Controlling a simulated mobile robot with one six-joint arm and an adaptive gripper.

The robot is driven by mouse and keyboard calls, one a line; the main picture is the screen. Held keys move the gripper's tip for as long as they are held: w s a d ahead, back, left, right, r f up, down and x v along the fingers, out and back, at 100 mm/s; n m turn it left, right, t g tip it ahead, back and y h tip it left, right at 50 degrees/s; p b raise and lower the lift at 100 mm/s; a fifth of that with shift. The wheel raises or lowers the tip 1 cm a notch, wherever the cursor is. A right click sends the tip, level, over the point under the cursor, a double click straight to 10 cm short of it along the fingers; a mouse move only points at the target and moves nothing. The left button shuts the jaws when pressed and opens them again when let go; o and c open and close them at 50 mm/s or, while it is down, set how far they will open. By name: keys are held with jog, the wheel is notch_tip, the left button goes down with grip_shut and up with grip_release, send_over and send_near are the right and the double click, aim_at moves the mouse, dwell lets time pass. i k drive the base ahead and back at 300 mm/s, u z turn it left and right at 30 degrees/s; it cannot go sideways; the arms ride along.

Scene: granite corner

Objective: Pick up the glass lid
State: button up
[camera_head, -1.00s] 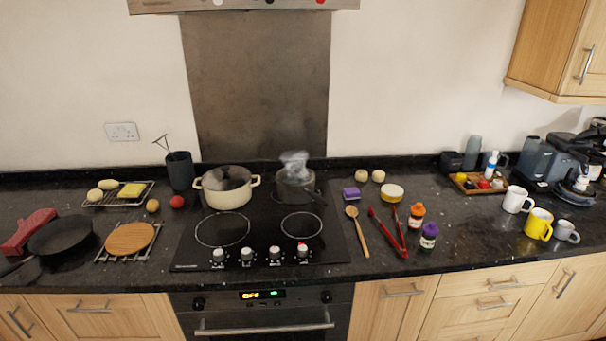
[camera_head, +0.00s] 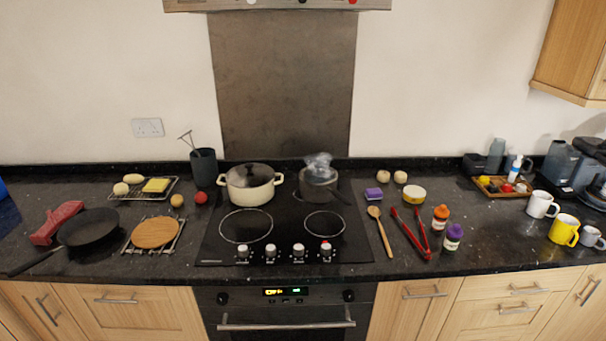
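A cream two-handled pot (camera_head: 250,193) stands at the back left of the black hob. A dark see-through lid (camera_head: 262,174) with a dark knob covers its top. To its right, a dark saucepan (camera_head: 319,190) stands on the back right of the hob. A pale, translucent, whitish shape (camera_head: 318,161) shows over the saucepan; I cannot tell whether it is glass or steam. My gripper is not in view.
Left of the hob are a black frying pan (camera_head: 89,227), a round wooden board (camera_head: 155,232) and a dark utensil pot (camera_head: 203,167). Right of it are a wooden spoon (camera_head: 380,230), red tongs (camera_head: 412,234) and jars. The hob's front rings are bare.

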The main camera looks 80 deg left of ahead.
aim_at(304, 174)
jog(key=u, duration=0.05)
jog(key=k, duration=1.35)
jog(key=u, duration=2.15)
jog(key=i, duration=0.65)
